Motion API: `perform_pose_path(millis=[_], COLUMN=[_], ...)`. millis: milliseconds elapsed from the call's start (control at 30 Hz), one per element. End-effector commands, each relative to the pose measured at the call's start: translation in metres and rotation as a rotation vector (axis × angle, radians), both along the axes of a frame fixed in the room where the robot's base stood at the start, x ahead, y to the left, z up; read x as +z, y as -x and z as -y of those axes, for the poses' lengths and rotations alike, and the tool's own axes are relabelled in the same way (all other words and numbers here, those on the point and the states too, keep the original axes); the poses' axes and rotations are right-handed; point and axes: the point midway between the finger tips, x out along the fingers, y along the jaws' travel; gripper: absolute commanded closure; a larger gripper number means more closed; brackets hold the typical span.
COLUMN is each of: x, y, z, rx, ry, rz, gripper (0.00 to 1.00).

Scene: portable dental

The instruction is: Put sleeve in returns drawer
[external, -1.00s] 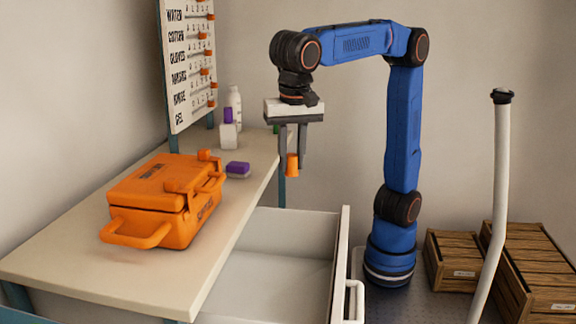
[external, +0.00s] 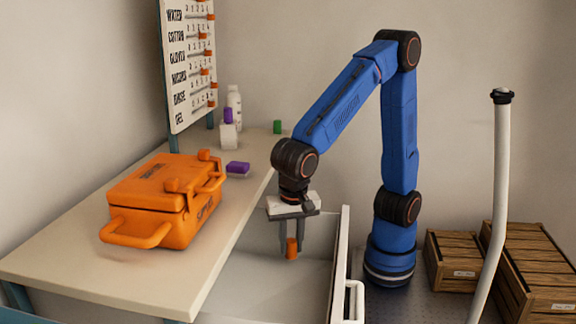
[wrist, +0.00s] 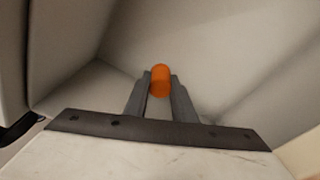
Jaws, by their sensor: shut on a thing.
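The sleeve is a small orange cylinder (external: 292,248), upright between the fingertips of my gripper (external: 290,238). My gripper is shut on it and points down inside the open white returns drawer (external: 341,262), near its back. In the wrist view the orange sleeve (wrist: 160,80) sits between the two grey fingers, above the drawer's pale floor (wrist: 215,50). A gap seems to remain between the sleeve and the floor, but its height is hard to tell. The finger pads hide part of the sleeve's sides.
The counter (external: 215,262) stands left of the drawer, bearing an orange case (external: 165,200), a purple block (external: 238,168), a green block (external: 277,127) and bottles (external: 234,105). A white pole (external: 497,200) and wooden crates (external: 455,262) stand right. The drawer floor looks empty.

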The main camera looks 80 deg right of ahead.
Motion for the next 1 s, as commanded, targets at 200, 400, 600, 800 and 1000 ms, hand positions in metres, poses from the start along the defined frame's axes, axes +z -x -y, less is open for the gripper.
perform_pose_path(millis=[200,400,600,800,1000], x=[-0.015,-0.038,-0.049,-0.050,-0.051], y=[0.000,0.000,0.000,0.000,0.000], z=[0.000,0.000,0.000,0.000,0.000], rx=[0.000,0.000,0.000,0.000,0.000], ry=[0.000,0.002,0.000,0.000,0.000], rz=[0.000,-0.001,0.000,0.000,0.000], gripper=[0.97,0.97,0.97,0.97,0.58])
